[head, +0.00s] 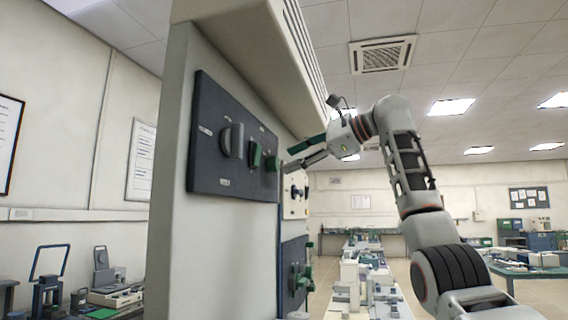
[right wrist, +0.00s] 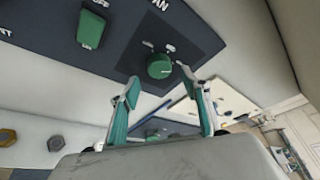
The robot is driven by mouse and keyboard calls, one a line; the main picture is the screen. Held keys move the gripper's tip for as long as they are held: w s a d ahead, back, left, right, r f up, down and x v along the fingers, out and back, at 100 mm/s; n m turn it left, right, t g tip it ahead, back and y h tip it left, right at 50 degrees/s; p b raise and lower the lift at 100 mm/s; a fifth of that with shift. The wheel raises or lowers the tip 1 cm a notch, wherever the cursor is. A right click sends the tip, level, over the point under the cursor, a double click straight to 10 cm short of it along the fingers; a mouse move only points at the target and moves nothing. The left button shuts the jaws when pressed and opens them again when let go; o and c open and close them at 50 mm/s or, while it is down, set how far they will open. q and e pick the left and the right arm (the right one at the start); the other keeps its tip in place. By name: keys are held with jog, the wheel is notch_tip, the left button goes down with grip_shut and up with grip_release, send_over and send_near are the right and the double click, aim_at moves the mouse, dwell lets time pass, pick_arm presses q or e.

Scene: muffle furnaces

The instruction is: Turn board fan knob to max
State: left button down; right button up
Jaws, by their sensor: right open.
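A dark panel (head: 215,170) on the pale housing carries a large dark knob (head: 233,141), a green switch (head: 255,154) and a round green knob (head: 271,163) near its right edge. In the right wrist view the round green knob (right wrist: 159,67) sits by lettering ending in "AN", with the green switch (right wrist: 91,28) to its left. My right gripper (head: 286,160) is open and empty close to the round knob. In the right wrist view its fingertips (right wrist: 158,76) lie on either side of the knob; I cannot tell whether they touch it. My left gripper is out of view.
A sloping overhang (head: 265,50) juts out above the panel. Further back are a light panel (head: 295,195) and a lower dark panel (head: 294,270) with green knobs. Cluttered benches (head: 520,270) stand behind; open room lies right of the housing.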

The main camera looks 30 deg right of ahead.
jog(key=v, duration=0.7)
jog(key=shift+s+d, duration=0.2)
jog(key=shift+s, duration=0.15)
jog(key=shift+r, duration=0.1)
